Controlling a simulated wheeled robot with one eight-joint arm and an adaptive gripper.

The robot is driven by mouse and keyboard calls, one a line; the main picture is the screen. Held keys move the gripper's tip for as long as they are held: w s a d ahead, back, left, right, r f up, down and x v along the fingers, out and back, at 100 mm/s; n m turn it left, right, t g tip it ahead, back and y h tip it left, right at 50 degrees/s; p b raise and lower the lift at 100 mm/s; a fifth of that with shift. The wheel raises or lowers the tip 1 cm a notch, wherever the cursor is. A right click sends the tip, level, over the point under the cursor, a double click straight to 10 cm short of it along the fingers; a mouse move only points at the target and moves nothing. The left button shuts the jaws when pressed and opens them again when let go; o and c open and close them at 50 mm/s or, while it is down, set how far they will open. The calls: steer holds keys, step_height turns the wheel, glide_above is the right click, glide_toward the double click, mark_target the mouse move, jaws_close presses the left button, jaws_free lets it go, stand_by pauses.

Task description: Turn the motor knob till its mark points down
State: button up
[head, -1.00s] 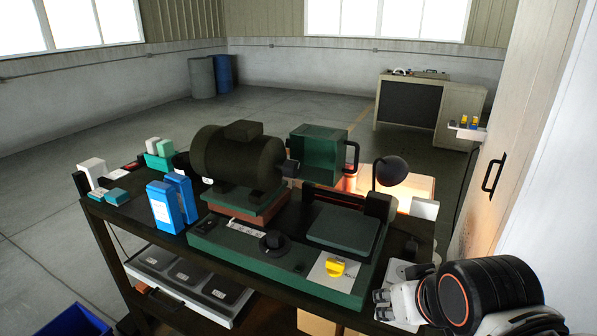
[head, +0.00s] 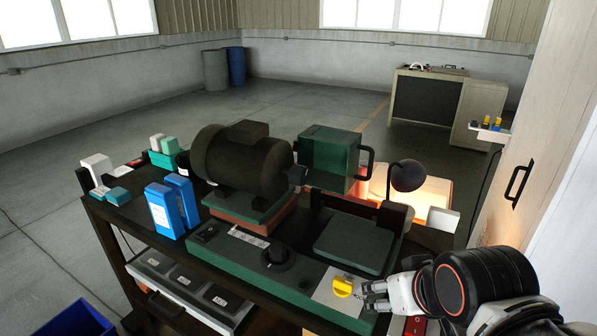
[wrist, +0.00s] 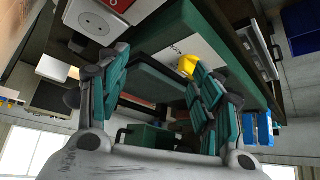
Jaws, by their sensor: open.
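A yellow knob (head: 343,286) sits on a white plate (head: 326,293) at the front right of the green machine base (head: 232,262). A round black knob (head: 278,257) stands farther left on the same base. I cannot make out a pointing mark on either knob. My gripper (head: 373,294) is open and empty, just right of the yellow knob. In the wrist view the fingers (wrist: 160,65) are spread, and the yellow knob (wrist: 187,64) shows by the tip of the right finger, which partly hides it. I cannot tell whether they touch.
The dark motor (head: 240,162) and a green box with a handle (head: 330,158) stand behind. A lamp (head: 407,176) is at the right. Blue cartons (head: 163,210) stand at the left. A red switch box (head: 414,327) is below my gripper.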

steer(key=n+y+p, duration=0.2)
steer(key=n+y, duration=0.6)
steer(key=y, duration=0.3)
glide_toward(305, 177)
steer(key=s+a+f, duration=0.2)
steer(key=s+f, duration=0.3)
steer(key=f, duration=0.2)
steer(key=w+d+r+n+t+y, duration=0.3)
steer(key=d+n+y, duration=0.1)
steer(key=d+n, duration=0.1)
steer(key=b+x, duration=0.1)
steer(key=x, duration=1.2)
steer(key=shift+w+a+f, duration=0.15)
steer(key=shift+a, duration=0.05)
steer(key=c, duration=1.1)
